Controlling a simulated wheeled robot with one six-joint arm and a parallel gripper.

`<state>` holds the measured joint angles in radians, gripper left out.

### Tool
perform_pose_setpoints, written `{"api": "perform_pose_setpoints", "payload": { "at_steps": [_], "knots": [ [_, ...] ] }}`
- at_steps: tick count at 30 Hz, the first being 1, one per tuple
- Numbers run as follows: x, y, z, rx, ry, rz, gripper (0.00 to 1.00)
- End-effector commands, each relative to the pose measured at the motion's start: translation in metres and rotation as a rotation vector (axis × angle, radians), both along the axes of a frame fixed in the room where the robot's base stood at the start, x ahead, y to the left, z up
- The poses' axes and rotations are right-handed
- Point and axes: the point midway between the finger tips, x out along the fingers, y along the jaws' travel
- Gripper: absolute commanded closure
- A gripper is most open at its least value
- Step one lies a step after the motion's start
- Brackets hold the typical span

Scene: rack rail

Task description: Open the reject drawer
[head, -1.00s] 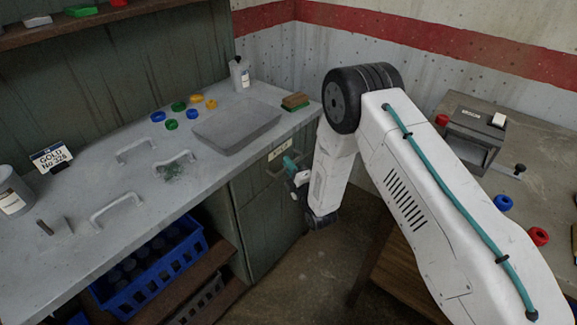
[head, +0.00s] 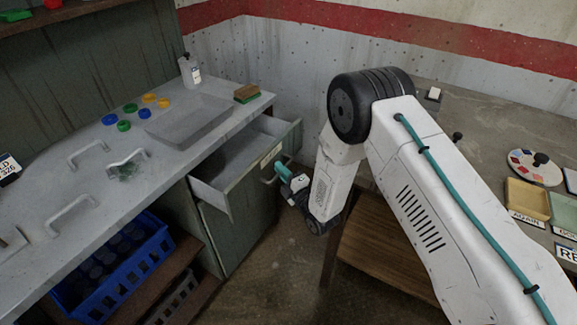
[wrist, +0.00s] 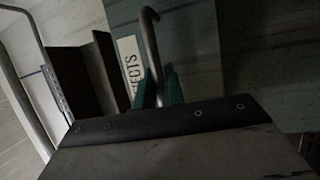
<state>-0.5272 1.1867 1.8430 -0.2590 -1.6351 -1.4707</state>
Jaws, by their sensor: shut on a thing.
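The reject drawer (head: 238,182) stands pulled out from the cabinet under the grey counter, and its grey inside shows from above. Its front carries a white label and a bar handle, and the label (wrist: 131,72) shows partly in the wrist view, ending in "FOTS" or similar. My gripper (head: 281,172), with teal fingers, is shut on the drawer handle (wrist: 151,50) at the drawer's front. In the wrist view the teal fingertips sit on either side of the handle bar. The part of the drawer's front behind my gripper is hidden in the head view.
The counter (head: 95,205) holds a shallow grey tray (head: 187,119), several coloured rings, a bottle (head: 190,72) and a brush (head: 246,94). A blue crate (head: 118,265) sits on the shelf below. A second table (head: 480,120) stands at the right. Floor shows before the cabinet.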

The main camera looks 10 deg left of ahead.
Motion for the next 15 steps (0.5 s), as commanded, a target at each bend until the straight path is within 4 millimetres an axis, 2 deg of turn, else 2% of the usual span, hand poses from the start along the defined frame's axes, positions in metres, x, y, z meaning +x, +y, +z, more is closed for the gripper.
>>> {"api": "perform_pose_setpoints", "payload": {
  "at_steps": [8,9,10,15],
  "knots": [
    [0.0006,0.0014,0.0,0.0,0.0,-0.003,1.0],
    [0.0004,0.0016,0.0,0.0,0.0,-0.003,0.78],
    [0.0004,0.0018,-0.0001,0.0,0.0,-0.002,0.7],
    [-0.0004,0.0028,0.0002,0.0,0.0,0.0,0.67]
  ]
}}
